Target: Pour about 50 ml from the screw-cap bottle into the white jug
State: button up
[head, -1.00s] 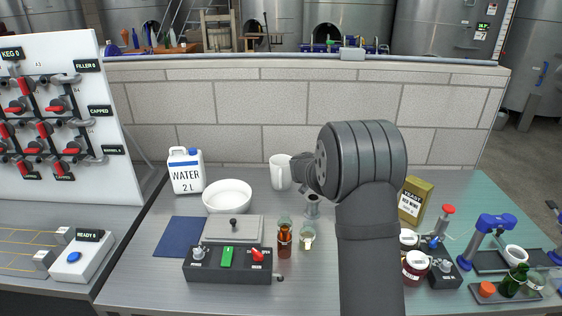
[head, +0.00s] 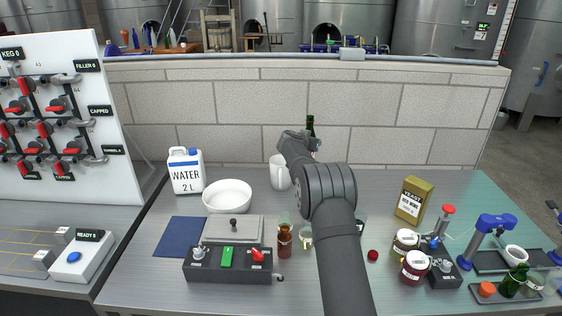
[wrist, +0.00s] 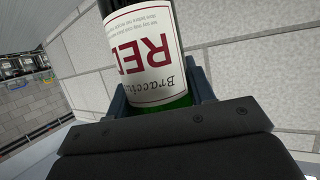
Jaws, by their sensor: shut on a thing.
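The white jug (head: 277,172) stands upright on the table near the back wall, its right side partly behind my arm. My gripper (head: 303,142) is raised behind and to the right of the jug in the picture. It is shut on a green bottle (head: 310,125), whose narrow dark end shows upright above it in the head view. In the wrist view the bottle's white label (wrist: 147,55) with red lettering sits between the jaws. The mouth and any liquid flow cannot be made out. A small dark red round piece (head: 372,255), perhaps a cap, lies on the table.
A white bowl (head: 228,195) and water canister (head: 186,171) stand left of the jug. An amber bottle (head: 284,242) and small beaker (head: 305,237) stand in front. A yeast box (head: 414,200) and jars (head: 414,267) are at right. The block wall (head: 225,115) closes the back.

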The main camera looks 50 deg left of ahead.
notch_tip(320, 180, down, 6)
jog(key=shift+f, duration=0.2)
jog(key=shift+n+t, duration=0.3)
